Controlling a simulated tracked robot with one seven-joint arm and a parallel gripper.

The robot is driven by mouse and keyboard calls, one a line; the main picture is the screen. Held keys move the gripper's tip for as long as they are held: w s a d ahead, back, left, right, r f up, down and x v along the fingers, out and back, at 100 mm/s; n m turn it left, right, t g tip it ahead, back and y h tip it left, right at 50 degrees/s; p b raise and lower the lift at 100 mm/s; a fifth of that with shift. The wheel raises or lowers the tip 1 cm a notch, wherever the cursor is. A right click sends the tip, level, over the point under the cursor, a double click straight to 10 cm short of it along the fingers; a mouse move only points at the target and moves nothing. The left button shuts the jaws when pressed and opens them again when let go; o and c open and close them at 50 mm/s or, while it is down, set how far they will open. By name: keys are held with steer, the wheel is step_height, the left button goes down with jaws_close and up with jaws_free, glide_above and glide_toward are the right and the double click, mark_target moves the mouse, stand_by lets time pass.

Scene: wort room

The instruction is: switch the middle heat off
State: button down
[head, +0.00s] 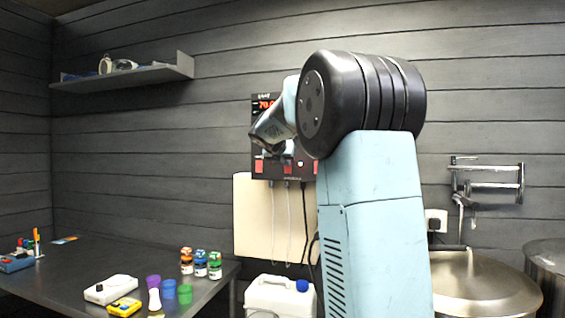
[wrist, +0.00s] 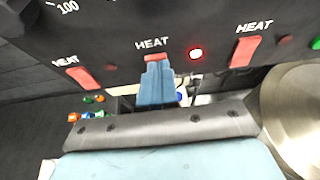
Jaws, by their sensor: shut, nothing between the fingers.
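A black control panel (head: 270,176) with a red digital display (head: 267,104) hangs on the back wall. In the wrist view the panel (wrist: 110,25) has three red switches labelled HEAT: left (wrist: 83,79), middle (wrist: 153,57) and right (wrist: 244,51). A red lamp (wrist: 196,54) just right of the middle switch glows brightly. My gripper (wrist: 156,70) is shut and empty, its blue fingers right at the middle switch and covering its lower part. I cannot tell whether they touch it. In the head view my arm hides part of the panel.
A dark table (head: 75,275) at left holds several bottles, cups and small devices. A white canister (head: 280,296) stands below the panel. A metal kettle (head: 480,285) is at right. A shelf (head: 125,76) is on the wall at upper left.

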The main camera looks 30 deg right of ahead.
steer(key=shift+w+d+r, duration=0.1)
steer(key=shift+w+d, duration=0.25)
steer(key=shift+w, duration=0.05)
stand_by(0.4)
steer(key=shift+r, duration=0.15)
steer(key=shift+r, duration=0.7)
steer(key=r+v, duration=0.1)
steer(key=v, duration=1.2)
